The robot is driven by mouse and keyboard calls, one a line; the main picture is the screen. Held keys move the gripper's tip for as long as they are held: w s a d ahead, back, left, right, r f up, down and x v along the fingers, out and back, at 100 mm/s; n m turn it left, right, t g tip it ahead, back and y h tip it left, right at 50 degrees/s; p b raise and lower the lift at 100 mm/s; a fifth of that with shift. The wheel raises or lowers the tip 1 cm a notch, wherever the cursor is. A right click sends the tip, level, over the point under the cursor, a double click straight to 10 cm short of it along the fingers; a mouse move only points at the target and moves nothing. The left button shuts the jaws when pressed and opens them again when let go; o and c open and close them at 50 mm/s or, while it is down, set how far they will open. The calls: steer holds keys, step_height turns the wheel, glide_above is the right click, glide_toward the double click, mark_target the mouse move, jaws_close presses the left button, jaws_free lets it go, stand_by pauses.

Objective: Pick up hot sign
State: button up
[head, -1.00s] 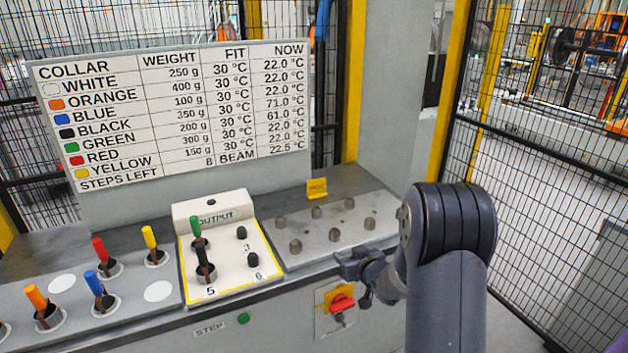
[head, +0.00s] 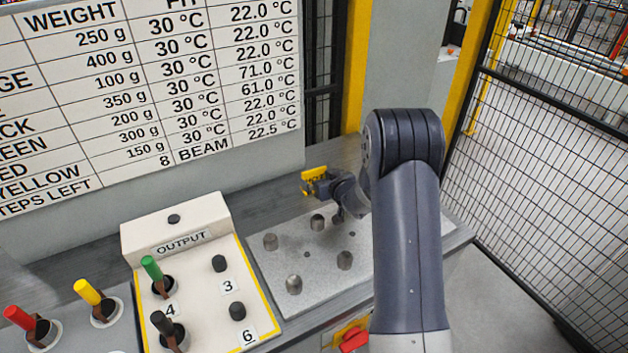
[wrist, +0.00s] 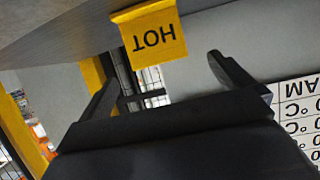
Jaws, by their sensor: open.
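The hot sign is a small yellow plate with black "HOT" lettering. In the head view the hot sign (head: 314,172) is at the back of the bench, partly covered by my gripper (head: 322,187). In the wrist view the hot sign (wrist: 155,38) appears upside down at the top centre. No contact with the sign shows.
A grey plate (head: 262,262) with several metal pegs lies below my gripper. Left of it stands the white OUTPUT panel (head: 205,290) with green and black levers. A temperature board (head: 150,95) stands behind. A mesh fence (head: 545,170) closes the right side.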

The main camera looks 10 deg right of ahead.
mark_target(314, 172)
steer(key=shift+p+x, duration=1.15)
steer(key=shift+x, duration=1.6)
steer(key=shift+d, duration=0.15)
steer(key=shift+c, duration=0.2)
steer(key=shift+r, duration=0.1)
steer(key=c, duration=1)
